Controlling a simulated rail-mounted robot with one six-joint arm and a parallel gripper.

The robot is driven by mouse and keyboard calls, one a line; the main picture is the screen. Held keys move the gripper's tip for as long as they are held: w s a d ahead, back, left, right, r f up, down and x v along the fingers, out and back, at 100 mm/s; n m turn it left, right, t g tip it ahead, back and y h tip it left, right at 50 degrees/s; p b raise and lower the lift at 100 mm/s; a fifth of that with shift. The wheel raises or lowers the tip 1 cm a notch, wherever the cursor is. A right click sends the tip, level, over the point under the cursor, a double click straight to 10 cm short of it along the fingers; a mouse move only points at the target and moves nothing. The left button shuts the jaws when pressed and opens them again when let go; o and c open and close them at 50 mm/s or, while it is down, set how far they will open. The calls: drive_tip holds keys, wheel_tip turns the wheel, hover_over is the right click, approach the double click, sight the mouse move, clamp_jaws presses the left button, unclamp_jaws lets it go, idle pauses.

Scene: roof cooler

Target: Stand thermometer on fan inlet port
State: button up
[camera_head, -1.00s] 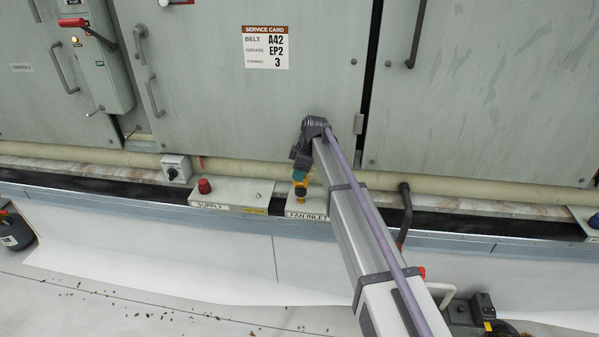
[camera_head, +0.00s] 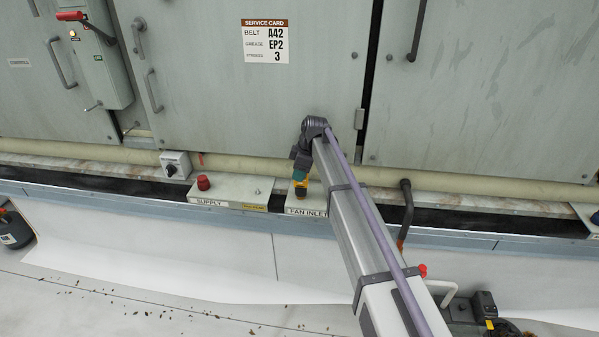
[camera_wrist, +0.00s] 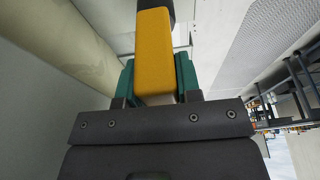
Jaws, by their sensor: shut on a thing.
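My gripper (camera_head: 300,178) is at the end of the arm, just above the box labelled FAN INLET (camera_head: 309,205). It is shut on the yellow thermometer (camera_head: 300,188). In the wrist view the yellow body (camera_wrist: 154,55) lies between the two green fingers (camera_wrist: 155,80), with a dark part at its far end. In the head view the thermometer's lower end overlaps the fan inlet box; I cannot tell whether it touches. The port on the box is hidden behind the thermometer and my arm.
The SUPPLY box (camera_head: 233,190) with a red knob (camera_head: 203,183) stands just left. A small rotary switch (camera_head: 175,165) is further left. A beige pipe (camera_head: 235,167) runs behind, below the cabinet doors (camera_head: 225,90).

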drive_tip(key=shift+f+b, duration=0.7)
drive_tip(key=shift+f, duration=0.15)
drive_tip(key=o, duration=1.1)
drive_tip(key=shift+o, duration=0.2)
drive_tip(key=shift+r, duration=0.1)
drive_tip(key=p+v, duration=1.1)
drive_tip(key=s+d+m+h, duration=0.1)
drive_tip(key=s+d+m, duration=0.4)
drive_tip(key=s, duration=0.6)
drive_tip(key=s+d+m+h+p, duration=0.1)
drive_tip(key=s+d+m, duration=0.5)
drive_tip(key=s, duration=0.6)
drive_tip(key=s+d+m+h, duration=0.1)
drive_tip(key=s+d+m, duration=0.5)
drive_tip(key=s+d, duration=0.3)
drive_tip(key=s+r, duration=0.1)
drive_tip(key=s, duration=0.2)
drive_tip(key=shift+s+d, duration=0.15)
drive_tip(key=shift+d, duration=0.15)
